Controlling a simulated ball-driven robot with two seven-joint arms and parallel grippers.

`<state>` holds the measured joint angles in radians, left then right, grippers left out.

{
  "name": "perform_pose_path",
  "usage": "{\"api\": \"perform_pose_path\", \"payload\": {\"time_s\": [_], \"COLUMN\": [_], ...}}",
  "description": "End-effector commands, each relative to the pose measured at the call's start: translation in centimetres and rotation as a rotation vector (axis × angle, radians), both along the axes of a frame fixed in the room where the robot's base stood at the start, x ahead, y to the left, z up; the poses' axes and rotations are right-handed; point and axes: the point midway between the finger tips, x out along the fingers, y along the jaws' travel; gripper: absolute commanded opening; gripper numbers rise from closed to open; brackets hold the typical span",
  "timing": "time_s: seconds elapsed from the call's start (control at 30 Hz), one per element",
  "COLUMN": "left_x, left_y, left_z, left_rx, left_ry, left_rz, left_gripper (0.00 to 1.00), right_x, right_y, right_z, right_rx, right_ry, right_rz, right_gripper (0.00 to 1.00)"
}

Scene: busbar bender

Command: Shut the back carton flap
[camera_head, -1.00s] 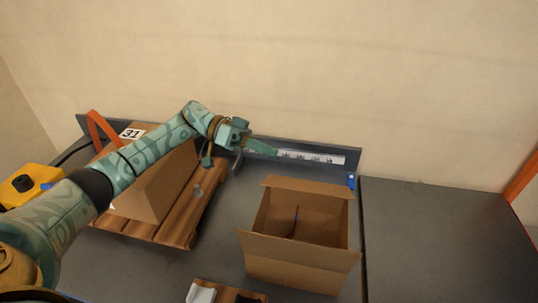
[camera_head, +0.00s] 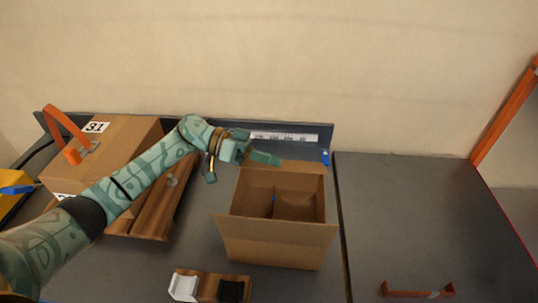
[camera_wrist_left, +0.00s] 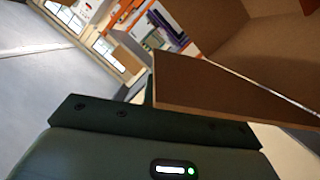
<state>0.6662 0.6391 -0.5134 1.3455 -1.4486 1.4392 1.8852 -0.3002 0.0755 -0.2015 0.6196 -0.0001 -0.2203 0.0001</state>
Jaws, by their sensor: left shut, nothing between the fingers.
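The open carton (camera_head: 278,250) stands on the bench right of the middle in the head view, with its dark inside showing. My right gripper is not in view.
A small wooden block with white and black parts (camera_head: 207,287) lies in front. An orange handle (camera_head: 418,292) lies on the mostly clear right bench (camera_head: 420,210).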

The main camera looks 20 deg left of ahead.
Motion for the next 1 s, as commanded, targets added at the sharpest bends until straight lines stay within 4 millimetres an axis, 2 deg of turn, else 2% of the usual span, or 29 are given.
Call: {"api": "perform_pose_path", "payload": {"time_s": [0.67, 1.0], "left_x": [-0.7, -1.8], "left_y": [-0.1, -0.4], "left_z": [-0.7, -2.2], "left_rx": [0.026, 0.073], "left_ry": [-0.093, -0.269], "left_rz": [0.001, 0.001], "left_gripper": [0.0, 0.0], "right_x": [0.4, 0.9], "right_y": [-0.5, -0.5], "right_z": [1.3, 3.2], "right_rx": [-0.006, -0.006], "right_ry": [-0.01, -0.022], "right_rz": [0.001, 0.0], "right_gripper": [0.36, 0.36]}}
